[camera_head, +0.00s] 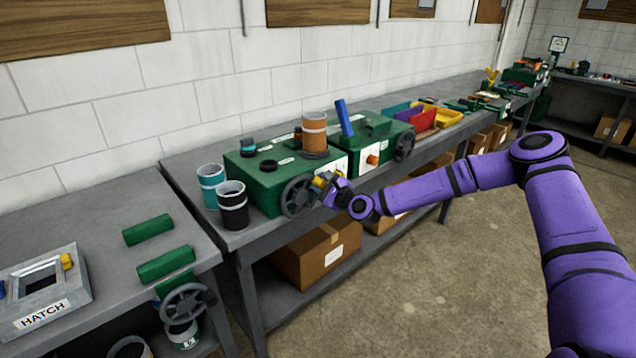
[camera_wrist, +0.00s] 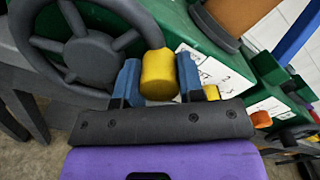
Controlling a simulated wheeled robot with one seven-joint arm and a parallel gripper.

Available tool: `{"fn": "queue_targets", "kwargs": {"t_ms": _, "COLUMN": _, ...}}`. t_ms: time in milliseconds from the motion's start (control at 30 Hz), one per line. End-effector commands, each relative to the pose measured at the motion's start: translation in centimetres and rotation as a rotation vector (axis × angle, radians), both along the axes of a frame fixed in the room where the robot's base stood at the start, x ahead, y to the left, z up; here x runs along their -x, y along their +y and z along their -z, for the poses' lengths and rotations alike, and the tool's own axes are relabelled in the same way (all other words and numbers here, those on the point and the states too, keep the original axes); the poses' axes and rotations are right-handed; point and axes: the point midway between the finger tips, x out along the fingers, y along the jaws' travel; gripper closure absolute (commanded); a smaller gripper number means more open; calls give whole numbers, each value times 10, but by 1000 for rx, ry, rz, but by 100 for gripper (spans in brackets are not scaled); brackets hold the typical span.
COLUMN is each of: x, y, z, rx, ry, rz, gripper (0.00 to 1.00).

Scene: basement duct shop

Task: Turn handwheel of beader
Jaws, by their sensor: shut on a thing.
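The green beader (camera_head: 265,185) stands on the workbench, with a dark grey spoked handwheel (camera_head: 297,197) on its front face. The handwheel also fills the upper left of the wrist view (camera_wrist: 88,58). A yellow handle (camera_wrist: 158,68) sits at the right side of the wheel, in front of its rim. My gripper (camera_head: 328,184) is at this side of the wheel. In the wrist view its two blue fingers stand on either side of the yellow handle and are shut on it. The handle's joint with the wheel is hidden.
Teal (camera_head: 210,185) and black (camera_head: 232,205) cans stand left of the beader. A copper-coloured cylinder (camera_head: 314,132) stands on top. Another green machine with a blue lever (camera_head: 344,117) is to the right. Cardboard boxes (camera_head: 318,255) lie on the shelf below. The floor in front is clear.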

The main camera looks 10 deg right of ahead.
Motion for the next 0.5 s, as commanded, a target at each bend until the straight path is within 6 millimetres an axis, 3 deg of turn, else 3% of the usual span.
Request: {"fn": "queue_targets", "kwargs": {"t_ms": 500, "x": -6, "y": -10, "z": 29, "rx": -357, "ry": 243, "rz": 3, "gripper": 100}}
